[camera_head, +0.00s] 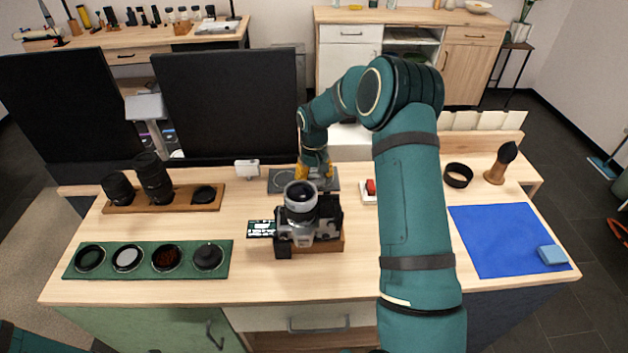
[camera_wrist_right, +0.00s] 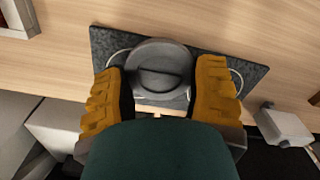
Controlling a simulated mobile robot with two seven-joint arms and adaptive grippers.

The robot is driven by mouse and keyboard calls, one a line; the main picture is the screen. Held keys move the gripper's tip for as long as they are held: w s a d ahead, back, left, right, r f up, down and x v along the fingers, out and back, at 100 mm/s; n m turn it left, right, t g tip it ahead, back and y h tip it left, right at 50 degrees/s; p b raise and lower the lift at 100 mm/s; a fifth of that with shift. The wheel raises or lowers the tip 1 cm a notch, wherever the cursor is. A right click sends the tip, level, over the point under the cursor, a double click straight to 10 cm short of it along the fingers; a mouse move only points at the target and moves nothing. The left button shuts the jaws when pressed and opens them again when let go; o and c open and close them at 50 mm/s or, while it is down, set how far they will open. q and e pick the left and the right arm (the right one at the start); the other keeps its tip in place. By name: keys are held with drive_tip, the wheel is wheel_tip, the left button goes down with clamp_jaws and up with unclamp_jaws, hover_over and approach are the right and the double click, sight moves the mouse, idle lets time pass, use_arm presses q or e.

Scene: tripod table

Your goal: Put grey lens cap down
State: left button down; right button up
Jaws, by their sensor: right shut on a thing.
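My right gripper (camera_head: 315,172) is over a dark grey mat (camera_head: 275,187) behind the camera (camera_head: 312,228). In the wrist view its yellow fingers (camera_wrist_right: 160,88) are shut on the round grey lens cap (camera_wrist_right: 158,58), one at each side. The cap is over the middle of the mat (camera_wrist_right: 103,38), between two pale ring outlines at its ends. I cannot tell whether the cap touches the mat. In the head view the cap is hidden by the gripper and the camera. My left gripper is out of view.
The camera stands just in front of the mat, lens up. A white box (camera_head: 247,169) is to the mat's left, and a small tray with a red thing (camera_head: 370,188) to its right. Dark screens (camera_head: 225,105) rise behind the table edge. A blue cloth (camera_head: 500,238) lies far right.

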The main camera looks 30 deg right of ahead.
sight(314, 178)
drive_tip(key=shift+f, duration=0.65)
drive_tip(key=o, duration=1.1)
drive_tip(key=shift+f, duration=0.15)
wheel_tip(314, 178, up, 12)
drive_tip(key=shift+r+p, duration=0.2)
drive_tip(key=shift+p, duration=0.85)
